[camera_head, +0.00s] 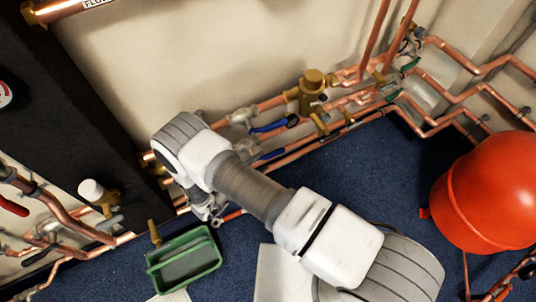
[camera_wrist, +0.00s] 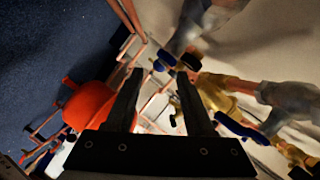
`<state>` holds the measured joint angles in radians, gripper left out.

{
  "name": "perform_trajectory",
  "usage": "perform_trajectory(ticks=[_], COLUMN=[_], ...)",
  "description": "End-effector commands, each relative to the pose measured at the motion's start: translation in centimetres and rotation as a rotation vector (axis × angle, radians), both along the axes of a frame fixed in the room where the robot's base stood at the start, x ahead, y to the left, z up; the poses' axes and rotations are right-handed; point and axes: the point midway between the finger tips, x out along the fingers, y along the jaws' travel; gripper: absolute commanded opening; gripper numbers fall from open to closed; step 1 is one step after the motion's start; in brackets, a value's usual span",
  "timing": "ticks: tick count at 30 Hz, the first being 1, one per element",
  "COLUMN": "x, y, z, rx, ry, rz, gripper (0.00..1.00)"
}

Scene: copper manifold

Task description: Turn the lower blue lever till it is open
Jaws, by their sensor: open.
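The lower blue lever (camera_head: 271,155) shows in the head view just right of my arm, on the lower copper pipe near the floor. In the wrist view, a blue lever end (camera_wrist: 160,65) on the floor side, seemingly the lower one, shows between and just beyond my fingertips. The other blue lever (camera_wrist: 238,130) is right of the fingers. My gripper (camera_wrist: 160,73) is open with nothing held. I cannot tell whether it touches the lever.
A brass valve (camera_head: 312,88) stands right of the levers. A red vessel (camera_head: 490,190) is at the right, and a green tray (camera_head: 184,262) lies on the blue floor below my arm. A dark panel (camera_head: 70,100) stands at the left. Pipes run close along the wall.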

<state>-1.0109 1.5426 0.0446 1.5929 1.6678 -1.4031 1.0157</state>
Motion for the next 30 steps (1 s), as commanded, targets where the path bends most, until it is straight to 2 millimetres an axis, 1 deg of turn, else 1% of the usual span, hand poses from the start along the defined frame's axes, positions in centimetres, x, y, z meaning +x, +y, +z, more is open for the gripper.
perform_trajectory(ticks=[1,9,12,15,21,30], x=[-1.1,-6.1,-7.5,-8.4,-9.2,-9.2], y=[0.9,4.7,5.7,6.5,7.1,7.1], z=[0.6,1.9,2.2,2.4,2.5,2.5], rx=[0.001,0.0,0.0,-0.001,-0.002,-0.002], ry=[0.001,0.0,0.001,0.0,-0.001,-0.001], rz=[0.002,0.002,0.001,0.002,-0.001,-0.001], gripper=[0.53,0.53,0.53,0.53,0.53,0.53])
